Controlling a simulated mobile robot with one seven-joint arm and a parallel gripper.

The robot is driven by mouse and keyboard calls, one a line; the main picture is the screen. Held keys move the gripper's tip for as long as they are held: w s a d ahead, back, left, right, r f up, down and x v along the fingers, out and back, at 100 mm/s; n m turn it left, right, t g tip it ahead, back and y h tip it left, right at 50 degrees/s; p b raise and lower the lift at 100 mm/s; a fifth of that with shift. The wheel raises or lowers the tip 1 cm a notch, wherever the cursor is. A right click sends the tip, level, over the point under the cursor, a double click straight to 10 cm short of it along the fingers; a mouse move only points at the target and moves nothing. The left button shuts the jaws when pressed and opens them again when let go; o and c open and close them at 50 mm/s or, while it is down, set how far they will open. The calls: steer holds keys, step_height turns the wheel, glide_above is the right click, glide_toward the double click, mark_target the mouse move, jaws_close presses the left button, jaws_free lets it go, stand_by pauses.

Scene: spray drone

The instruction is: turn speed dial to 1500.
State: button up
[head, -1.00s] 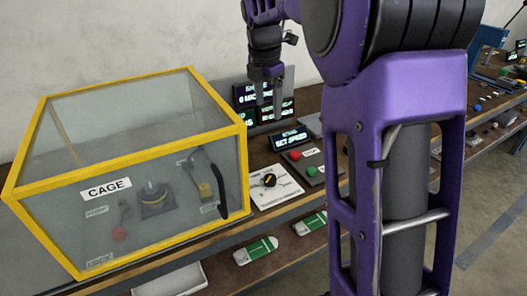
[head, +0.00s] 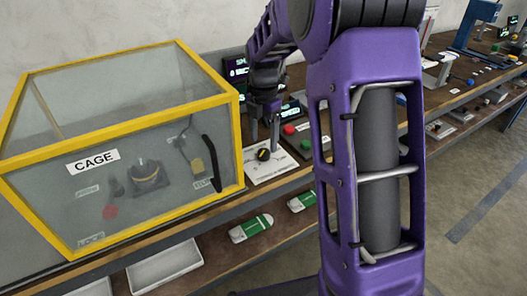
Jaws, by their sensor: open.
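The speed dial (head: 263,155) is a small black knob with a yellow mark, on a white printed plate (head: 262,174) just right of the cage. The numbers on the plate are too small to read. My gripper (head: 264,146) is open and points down over the dial, its fingers close to the knob; I cannot tell whether they touch it. A dark display with lit text (head: 291,108) stands behind the dial, partly hidden by my arm, and its text cannot be read in full.
The yellow-framed clear cage (head: 120,108) stands close on the left. A panel with a red button (head: 289,129) and a green button (head: 306,144) lies to the right of the dial. My arm hides much of the bench beyond. Green-and-white packs (head: 250,228) lie on the lower shelf.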

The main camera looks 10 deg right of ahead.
mark_target(263, 152)
steer(key=shift+f, duration=1.95)
jaws_close()
